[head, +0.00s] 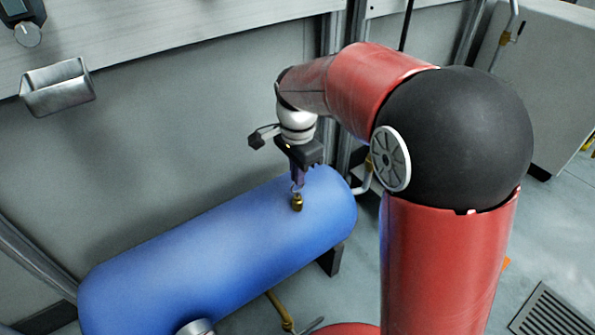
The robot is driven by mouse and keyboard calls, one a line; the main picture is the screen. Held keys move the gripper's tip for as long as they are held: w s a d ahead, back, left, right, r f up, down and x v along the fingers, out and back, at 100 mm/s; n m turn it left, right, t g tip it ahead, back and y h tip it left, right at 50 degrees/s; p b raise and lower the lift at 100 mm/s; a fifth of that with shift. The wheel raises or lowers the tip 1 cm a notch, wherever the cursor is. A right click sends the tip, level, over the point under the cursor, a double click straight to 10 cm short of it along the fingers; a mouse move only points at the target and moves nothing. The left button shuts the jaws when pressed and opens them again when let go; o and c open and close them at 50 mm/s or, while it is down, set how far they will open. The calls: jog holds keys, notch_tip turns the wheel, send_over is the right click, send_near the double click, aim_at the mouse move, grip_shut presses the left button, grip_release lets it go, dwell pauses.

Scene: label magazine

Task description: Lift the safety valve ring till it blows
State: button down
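The safety valve (297,203) is a small brass fitting standing upright on top of a blue tank (200,250), towards the tank's right end. A thin ring (296,188) shows faintly at the top of the valve. My gripper (298,181) points down right above the valve, with its fingertips at the height of the ring. The fingers are small and dark here, and I cannot tell whether they are closed on the ring. My gripper hides part of the ring.
A grey wall stands close behind the tank, with a metal bin (57,88) at upper left. A pipe (364,178) rises by the tank's right end. A yellow-handled fitting (285,318) is below the tank. A floor grate (550,312) lies at lower right.

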jog(key=shift+r, duration=0.1)
jog(key=shift+r+p, duration=0.7)
jog(key=shift+p, duration=0.25)
jog(key=shift+f, duration=0.1)
jog(key=c, duration=1.6)
grip_release()
notch_tip(320, 180, up, 8)
jog(key=p, duration=0.1)
